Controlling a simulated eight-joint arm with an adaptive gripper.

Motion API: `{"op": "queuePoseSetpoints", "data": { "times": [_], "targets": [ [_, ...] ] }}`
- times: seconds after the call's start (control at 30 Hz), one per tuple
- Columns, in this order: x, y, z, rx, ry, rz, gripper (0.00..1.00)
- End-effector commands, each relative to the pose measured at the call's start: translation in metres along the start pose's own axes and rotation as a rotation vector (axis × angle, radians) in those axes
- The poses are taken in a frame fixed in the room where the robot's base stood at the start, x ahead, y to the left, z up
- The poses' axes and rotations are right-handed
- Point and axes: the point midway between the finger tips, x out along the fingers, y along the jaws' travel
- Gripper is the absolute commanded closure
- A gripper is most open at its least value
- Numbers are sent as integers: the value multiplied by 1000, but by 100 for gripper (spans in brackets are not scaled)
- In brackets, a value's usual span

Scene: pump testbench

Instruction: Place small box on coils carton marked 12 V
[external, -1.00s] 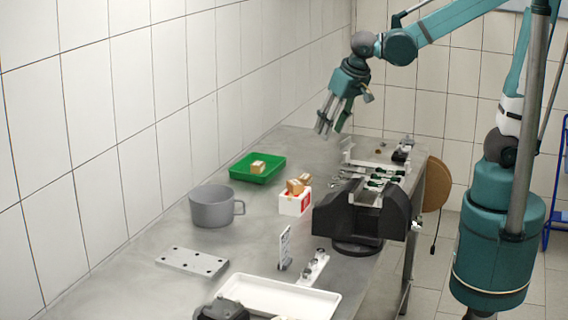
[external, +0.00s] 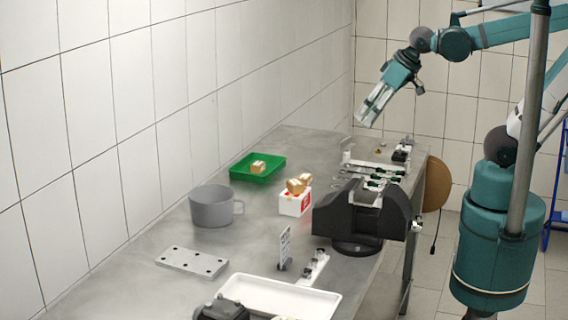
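A white carton with a red mark (external: 294,205) stands mid-table, left of the black vise. Small tan boxes (external: 298,185) sit on top of it; I cannot read any 12 V marking. Another small tan box (external: 258,167) lies in the green tray (external: 243,177) farther back. My gripper (external: 366,115) is raised above the far end of the table, well away from the carton and the tray. Its fingers point down and to the left. Nothing shows between them, but they overlap in this view, so their opening is unclear.
A black vise (external: 362,217) stands right of the carton. A grey mug (external: 212,207) stands to its left. A drilled metal plate (external: 192,262) and a white tray (external: 280,296) lie nearer. Tools on a rack (external: 375,172) lie behind the vise. The tiled wall bounds the left side.

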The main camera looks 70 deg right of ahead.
Motion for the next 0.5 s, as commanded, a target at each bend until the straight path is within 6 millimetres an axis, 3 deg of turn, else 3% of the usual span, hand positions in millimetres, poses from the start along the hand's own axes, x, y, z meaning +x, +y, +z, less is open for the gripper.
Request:
{"op": "queuePoseSetpoints", "data": {
  "times": [0.23, 0.5],
  "targets": [
    [-12, 10, 19, -68, 46, -16, 61],
    [-17, 14, 25, -102, 67, -20, 61]
  ]
}}
